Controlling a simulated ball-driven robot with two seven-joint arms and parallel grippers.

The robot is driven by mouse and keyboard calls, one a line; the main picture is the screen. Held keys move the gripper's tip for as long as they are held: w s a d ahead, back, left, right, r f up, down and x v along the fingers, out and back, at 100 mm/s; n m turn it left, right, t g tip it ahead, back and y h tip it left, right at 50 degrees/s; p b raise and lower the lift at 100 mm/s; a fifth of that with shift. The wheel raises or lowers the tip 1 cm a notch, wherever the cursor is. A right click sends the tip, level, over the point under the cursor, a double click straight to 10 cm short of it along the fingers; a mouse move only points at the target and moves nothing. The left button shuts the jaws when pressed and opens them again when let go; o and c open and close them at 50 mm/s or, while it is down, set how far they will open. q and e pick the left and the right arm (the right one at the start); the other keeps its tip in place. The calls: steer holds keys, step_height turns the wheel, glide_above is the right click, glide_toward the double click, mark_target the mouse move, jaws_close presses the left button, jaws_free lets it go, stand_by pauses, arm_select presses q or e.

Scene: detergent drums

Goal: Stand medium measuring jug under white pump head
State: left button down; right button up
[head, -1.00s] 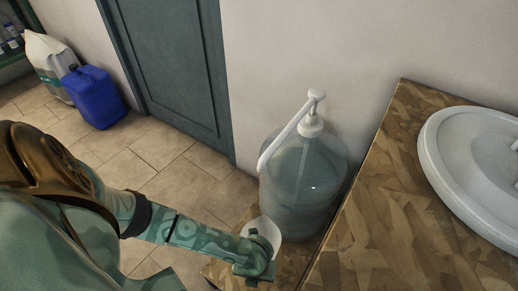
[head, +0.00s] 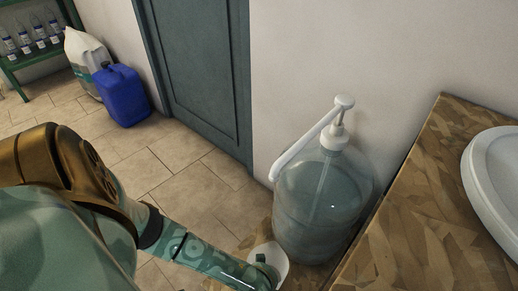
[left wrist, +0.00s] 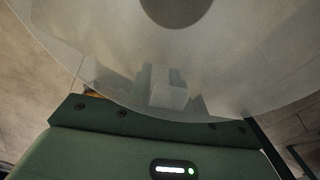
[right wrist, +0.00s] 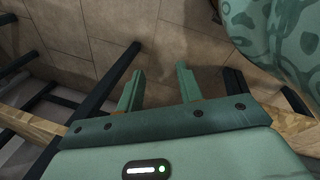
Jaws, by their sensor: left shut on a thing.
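The white pump head (head: 340,118) sits on a large clear drum (head: 322,205) of bluish liquid. Its long spout slopes down to the left, past the drum's side. The measuring jug (head: 281,258), pale and translucent, is low beside the drum's left foot, below the spout tip in the picture. My left gripper (head: 264,270) is shut on the jug's near side. In the left wrist view the jug (left wrist: 225,60) fills the top, and the fingers show blurred through it. I cannot tell whether its base touches the wood. My right gripper (right wrist: 158,86) is open and empty, away from the jug.
A wooden counter (head: 425,215) with a white basin (head: 497,185) is right of the drum. A blue canister (head: 122,95) and a white sack (head: 87,60) stand on the tiled floor near a grey-blue door (head: 195,70). Green shelving (head: 35,60) holds several bottles.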

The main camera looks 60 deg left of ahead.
arm_select(q)
steer(key=shift+f, duration=0.2)
steer(key=c, duration=1.3)
jaws_free()
